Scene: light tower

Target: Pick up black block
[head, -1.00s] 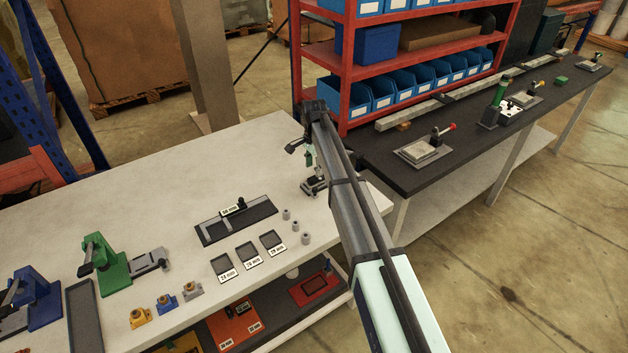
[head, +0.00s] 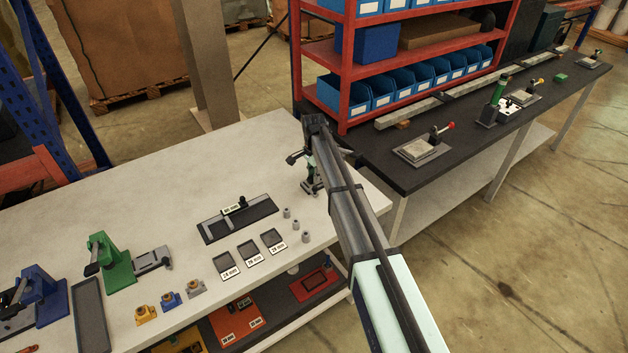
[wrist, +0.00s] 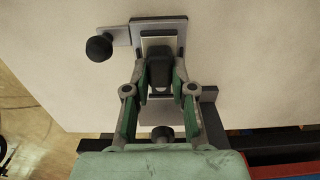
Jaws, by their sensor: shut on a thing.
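The black block (wrist: 159,72) sits between the fingers of my gripper (wrist: 160,68) in the wrist view, at the near side of a small metal fixture (wrist: 144,33). The fingers are shut on it, one green-padded finger on each side. The fixture has a flat metal plate and a black round knob (wrist: 99,48) on its left. In the head view my gripper (head: 311,187) points down at the right end of the pale table; the block cannot be made out there, and my arm covers part of that spot.
The pale table (head: 150,190) holds a dark tray (head: 260,211), small grey cylinders (head: 287,212) and a green clamp (head: 112,260) to the left. A black bench (head: 470,150) and a red shelf (head: 400,88) with blue bins stand behind and right. The table's back left is clear.

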